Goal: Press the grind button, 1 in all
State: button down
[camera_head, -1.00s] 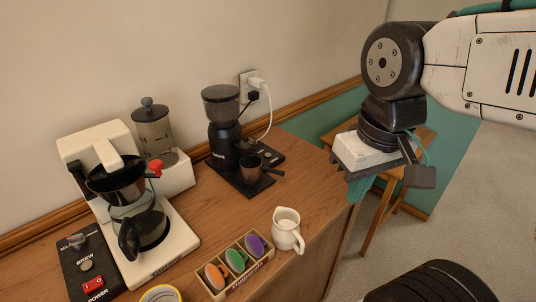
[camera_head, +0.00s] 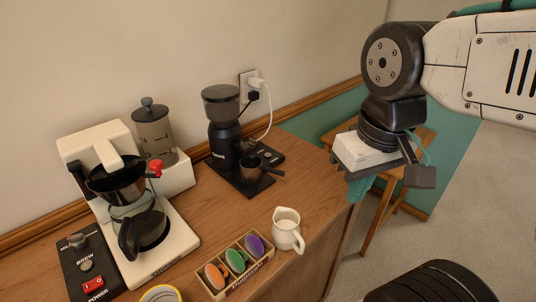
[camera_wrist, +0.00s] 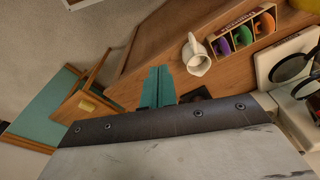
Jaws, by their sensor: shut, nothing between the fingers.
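The black coffee grinder (camera_head: 224,140) stands at the back of the wooden counter, against the wall, with a dark cup with a handle (camera_head: 251,168) at its front. A small dark panel with buttons (camera_head: 265,152) lies just right of the grinder; which button is for grinding is too small to read. My gripper (camera_head: 358,188) is off the counter's right end, pointing down, apart from the grinder. Its teal fingers (camera_wrist: 158,88) also show in the wrist view, shut together and empty. The grinder is mostly hidden in the wrist view.
A white coffee maker (camera_head: 170,250) with a glass jug stands at left beside a switch panel (camera_head: 88,265). A white pitcher (camera_head: 287,230) and a pod holder (camera_head: 237,268) sit at the counter's front. A white cord runs to the outlet (camera_head: 250,84). A wooden stool (camera_head: 385,205) stands right.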

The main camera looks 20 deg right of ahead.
dwell(0.5)
jog(key=m+t+y, duration=0.5)
jog(key=m+t, duration=0.1)
jog(key=m, duration=1.4)
send_over(271, 156)
notch_tip(271, 156, down, 6)
jog(key=shift+r, duration=0.1)
jog(key=shift+f, duration=4.45)
